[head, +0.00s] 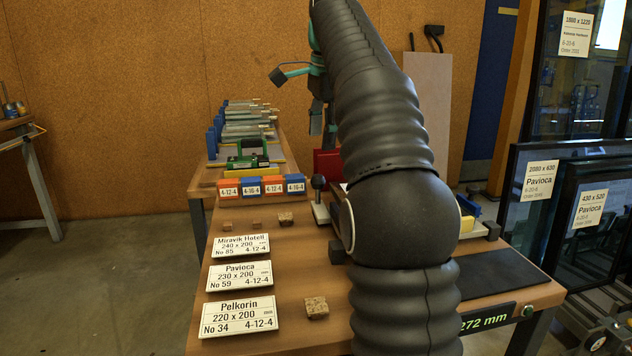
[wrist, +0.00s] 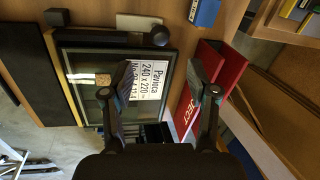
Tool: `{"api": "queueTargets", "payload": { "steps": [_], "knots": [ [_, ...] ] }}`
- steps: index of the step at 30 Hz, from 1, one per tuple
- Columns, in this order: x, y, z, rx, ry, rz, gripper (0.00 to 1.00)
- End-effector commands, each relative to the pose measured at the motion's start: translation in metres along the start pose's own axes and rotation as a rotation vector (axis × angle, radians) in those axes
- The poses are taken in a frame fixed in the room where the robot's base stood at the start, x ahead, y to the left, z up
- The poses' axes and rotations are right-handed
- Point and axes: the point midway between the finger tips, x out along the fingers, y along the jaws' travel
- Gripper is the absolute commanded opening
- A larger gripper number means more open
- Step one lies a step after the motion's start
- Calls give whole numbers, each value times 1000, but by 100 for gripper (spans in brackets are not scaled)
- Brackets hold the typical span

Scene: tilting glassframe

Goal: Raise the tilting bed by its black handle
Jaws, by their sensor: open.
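In the wrist view my gripper (wrist: 165,88) is open, its two black fingers apart with nothing held between them. Below it lies a dark-framed glass unit (wrist: 88,105) with a white Pavioca label (wrist: 148,78); a small cork block lies on its glass. A round black knob (wrist: 160,37) stands beside a pale plate at the frame's upper edge, apart from the fingers. A black knob (head: 318,182) also shows in the head view, left of my arm. I cannot tell for sure which part is the bed's handle. My arm hides most of the bed in the head view.
A red reject box (wrist: 222,80) stands close to the right finger. Blue and orange blocks (head: 250,187), label cards (head: 240,280) and cork pieces (head: 316,307) lie on the bench. Large glass units (head: 575,200) stand at the right. A black mat (head: 505,272) lies at the bench's right.

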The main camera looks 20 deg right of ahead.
Motion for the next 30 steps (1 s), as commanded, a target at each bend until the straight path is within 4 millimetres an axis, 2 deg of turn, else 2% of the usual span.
{"api": "queueTargets", "payload": {
  "steps": [8, 18, 24, 30],
  "knots": [
    [35, 1, 2, -4, -1, 2, 59],
    [94, 1, 4, -6, -1, 2, 59],
    [112, 0, 3, -5, -1, 0, 59],
    [116, 0, 3, -5, -1, 0, 59]
  ]
}}
